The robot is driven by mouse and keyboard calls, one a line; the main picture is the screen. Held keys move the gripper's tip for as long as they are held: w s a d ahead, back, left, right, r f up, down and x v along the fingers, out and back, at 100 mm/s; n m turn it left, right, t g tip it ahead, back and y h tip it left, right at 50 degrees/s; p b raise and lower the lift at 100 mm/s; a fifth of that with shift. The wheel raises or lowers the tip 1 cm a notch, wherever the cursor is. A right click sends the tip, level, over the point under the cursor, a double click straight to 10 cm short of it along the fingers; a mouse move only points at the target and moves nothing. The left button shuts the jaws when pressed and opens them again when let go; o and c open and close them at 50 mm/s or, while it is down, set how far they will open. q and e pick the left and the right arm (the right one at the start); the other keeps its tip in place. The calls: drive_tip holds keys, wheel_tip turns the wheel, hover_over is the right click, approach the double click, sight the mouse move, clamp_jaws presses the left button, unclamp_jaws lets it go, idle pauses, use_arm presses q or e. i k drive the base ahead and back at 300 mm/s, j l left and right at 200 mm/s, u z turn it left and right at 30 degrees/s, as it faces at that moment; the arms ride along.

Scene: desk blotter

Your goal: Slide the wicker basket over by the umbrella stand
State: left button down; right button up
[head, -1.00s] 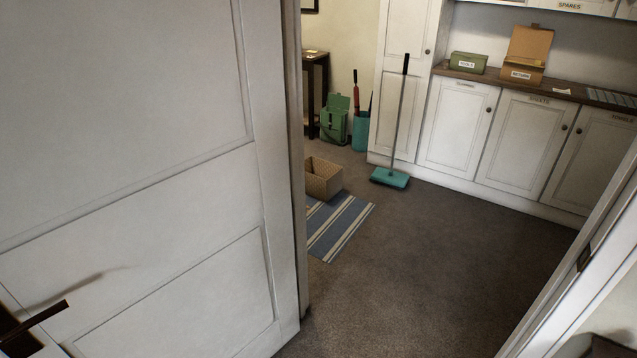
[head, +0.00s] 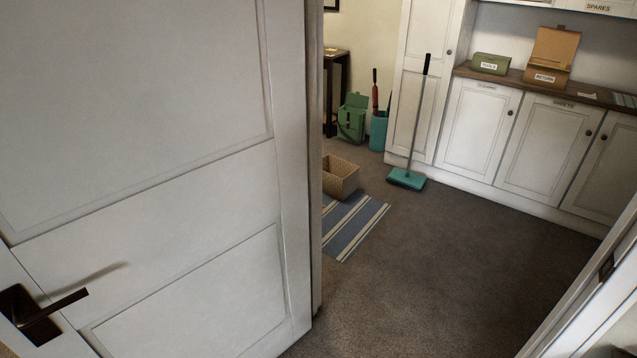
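The wicker basket (head: 342,181) is tan and open-topped. It sits on the floor just past the edge of the open door, at the far end of a striped rug. The umbrella stand (head: 378,133) is a teal cylinder against the back wall, beyond the basket and a little to its right. Umbrellas stick up from it, one with a red handle. A stretch of floor separates basket and stand. Neither of my grippers shows in the head view.
A white door (head: 150,180) fills the left side. A blue striped rug (head: 352,228) lies before the basket. A teal floor sweeper (head: 407,179) stands right of it, by white cabinets (head: 478,122). A green bag (head: 352,119) sits left of the stand. Open carpet lies right.

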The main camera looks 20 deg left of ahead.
sight(335, 177)
drive_tip(key=i+l, duration=0.1)
drive_tip(key=i, duration=1.6)
drive_tip(key=i+l, duration=0.1)
drive_tip(key=i, duration=1.65)
drive_tip(key=i+u, duration=0.45)
drive_tip(key=i, duration=0.3)
drive_tip(key=i+l+u, duration=0.2)
drive_tip(key=i+u, duration=0.2)
drive_tip(key=i, duration=0.35)
